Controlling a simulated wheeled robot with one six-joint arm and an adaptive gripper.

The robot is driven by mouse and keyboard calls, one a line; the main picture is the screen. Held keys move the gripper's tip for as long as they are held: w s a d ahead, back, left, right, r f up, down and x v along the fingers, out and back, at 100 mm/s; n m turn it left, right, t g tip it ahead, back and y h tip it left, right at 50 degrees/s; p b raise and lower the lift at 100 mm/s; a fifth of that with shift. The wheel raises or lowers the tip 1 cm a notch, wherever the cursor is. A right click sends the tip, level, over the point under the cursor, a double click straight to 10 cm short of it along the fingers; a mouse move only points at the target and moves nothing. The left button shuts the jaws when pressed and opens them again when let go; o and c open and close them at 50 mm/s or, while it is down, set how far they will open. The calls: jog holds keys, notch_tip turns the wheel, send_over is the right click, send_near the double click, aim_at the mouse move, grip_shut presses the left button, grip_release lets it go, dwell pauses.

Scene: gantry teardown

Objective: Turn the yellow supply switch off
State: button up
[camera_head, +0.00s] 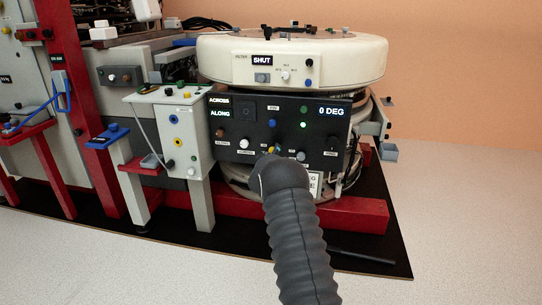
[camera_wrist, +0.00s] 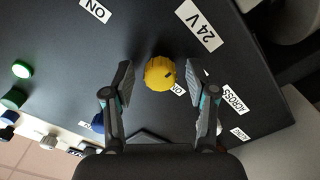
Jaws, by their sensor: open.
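The yellow supply switch is a ribbed round knob (camera_wrist: 160,73) on a dark panel in the wrist view, with a small dark mark on its face. A "24 V" label (camera_wrist: 201,27) is beside it, and an "ON" label lies close at its lower right, partly covered. My gripper (camera_wrist: 160,82) is open, with one finger on each side of the knob and visible gaps between. In the head view a bit of yellow (camera_head: 271,149) shows just above my arm's dark grey ribbed sleeve, which hides the gripper.
The dark control panel (camera_head: 287,110) carries lamps, other knobs and a "0 DEG" display. A white box with coloured buttons (camera_head: 172,142) stands to its left. A cream round housing (camera_head: 220,55) overhangs it. Red beams (camera_head: 345,214) run below. The floor at right is clear.

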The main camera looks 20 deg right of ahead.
jog(key=v, duration=1.2)
dwell(0.3)
